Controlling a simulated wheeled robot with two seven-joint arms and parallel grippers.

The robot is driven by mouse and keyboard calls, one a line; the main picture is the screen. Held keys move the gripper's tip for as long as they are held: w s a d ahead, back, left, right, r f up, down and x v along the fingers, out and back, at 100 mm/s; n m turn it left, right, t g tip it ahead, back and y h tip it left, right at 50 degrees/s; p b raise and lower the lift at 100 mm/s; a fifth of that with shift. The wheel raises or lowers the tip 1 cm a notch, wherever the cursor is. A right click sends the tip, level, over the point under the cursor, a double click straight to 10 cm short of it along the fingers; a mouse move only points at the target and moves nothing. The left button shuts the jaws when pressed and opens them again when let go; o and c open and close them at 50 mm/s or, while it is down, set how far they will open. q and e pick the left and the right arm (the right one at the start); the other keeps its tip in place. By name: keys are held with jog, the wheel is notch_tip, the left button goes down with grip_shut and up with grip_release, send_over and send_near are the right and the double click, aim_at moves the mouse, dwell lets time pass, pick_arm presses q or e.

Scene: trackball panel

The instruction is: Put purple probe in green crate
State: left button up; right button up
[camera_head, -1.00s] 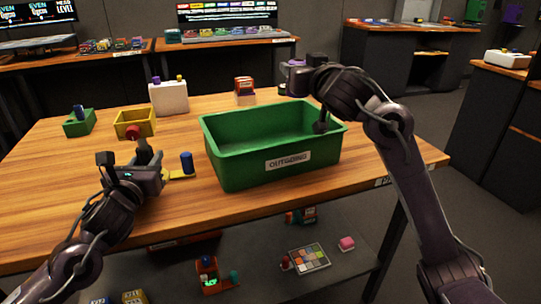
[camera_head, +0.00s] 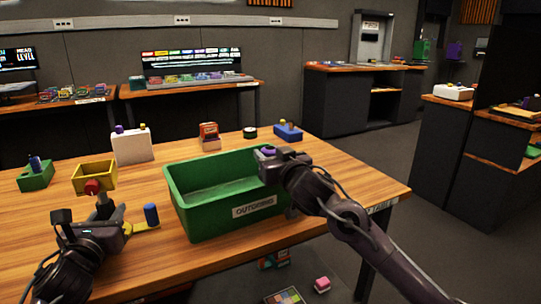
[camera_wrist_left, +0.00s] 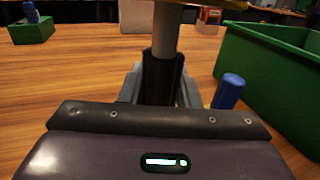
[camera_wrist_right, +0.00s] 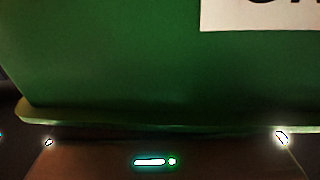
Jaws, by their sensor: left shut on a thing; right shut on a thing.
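The green crate (camera_head: 190,212), labelled OUTGOING, stands on the wooden table. My right gripper (camera_head: 290,211) is at its right front corner, shut on the crate; the right wrist view is filled by the crate's green wall (camera_wrist_right: 110,60) and part of its label. My left gripper (camera_head: 106,208) is left of the crate, shut on a grey post (camera_wrist_left: 166,40) with a dark lower sleeve. I cannot make out a purple probe for certain.
A blue cylinder (camera_head: 151,214) stands on a yellow base beside my left gripper. A yellow bin (camera_head: 95,173), small green box (camera_head: 35,177) and white box (camera_head: 132,147) are behind. A red device (camera_head: 209,134) and blue box (camera_head: 287,132) are at the far edge. The left front table is clear.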

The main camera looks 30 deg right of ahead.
jog(key=shift+a+f, duration=0.1)
jog(key=shift+f, duration=0.5)
pick_arm(q)
jog(key=shift+s+r, duration=0.1)
pick_arm(e)
jog(key=o, duration=0.9)
jog(key=shift+s+f, duration=0.1)
jog(key=shift+f, duration=0.2)
jog(key=shift+r, duration=0.25)
jog(key=s+r, duration=0.1)
jog(key=s, duration=1.1)
jog(key=shift+a+r, duration=0.15)
jog(key=shift+r, duration=0.05)
jog(key=shift+w, duration=0.1)
pick_arm(q)
jog(key=o, duration=1)
jog(key=shift+c, duration=0.2)
